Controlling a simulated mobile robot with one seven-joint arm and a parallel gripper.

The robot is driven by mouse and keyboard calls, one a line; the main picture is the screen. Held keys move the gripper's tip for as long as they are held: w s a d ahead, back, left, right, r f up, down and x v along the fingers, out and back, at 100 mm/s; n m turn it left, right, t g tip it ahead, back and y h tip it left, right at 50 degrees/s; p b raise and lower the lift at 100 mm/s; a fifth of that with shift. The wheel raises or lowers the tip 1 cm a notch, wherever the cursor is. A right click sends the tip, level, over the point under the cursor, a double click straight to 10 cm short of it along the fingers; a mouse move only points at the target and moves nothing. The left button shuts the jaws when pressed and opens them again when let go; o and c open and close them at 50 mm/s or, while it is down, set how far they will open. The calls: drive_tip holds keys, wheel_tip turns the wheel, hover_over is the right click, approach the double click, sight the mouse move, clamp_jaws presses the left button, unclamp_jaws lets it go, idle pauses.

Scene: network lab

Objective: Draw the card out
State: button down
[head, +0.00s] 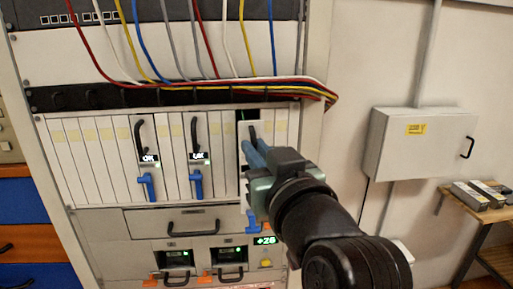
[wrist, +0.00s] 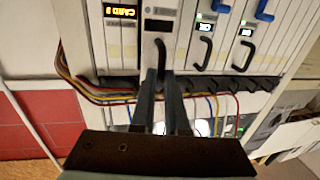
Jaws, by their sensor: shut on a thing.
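The card (wrist: 148,44) is a narrow pale module with a dark pull handle (wrist: 160,54), in the wrist view. In the head view the card's upper part (head: 246,130) shows in the right part of the card row, beside a dark strip; my gripper hides much of it. My gripper (head: 254,150) reaches in from the lower right, and its fingers (wrist: 162,75) are shut on the card's handle. A blue lever (head: 253,222) shows below my gripper in the head view. How far the card stands out of its slot is hard to tell.
Two similar cards with handles, displays and blue levers (head: 195,184) stand to the left. Coloured cables (head: 210,80) hang above the row. A drawer (head: 185,222) and lower modules with handles are below. A grey wall box (head: 420,150) is at the right.

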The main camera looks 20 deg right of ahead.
drive_tip(key=shift+s+a+r, duration=0.1)
drive_tip(key=shift+s+r, duration=0.15)
drive_tip(key=shift+s, duration=0.1)
drive_tip(key=shift+w+f, duration=0.15)
drive_tip(key=shift+w, duration=0.4)
drive_tip(key=c, duration=1.2)
unclamp_jaws()
drive_tip(key=shift+w+d+f, duration=0.15)
drive_tip(key=shift+w+d, duration=0.1)
drive_tip(key=shift+o, duration=1.3)
drive_tip(key=shift+s+a, duration=0.1)
drive_tip(key=shift+s, duration=0.25)
drive_tip(key=s+a+b, duration=0.1)
drive_tip(key=s+b, duration=1)
drive_tip(key=s, duration=0.2)
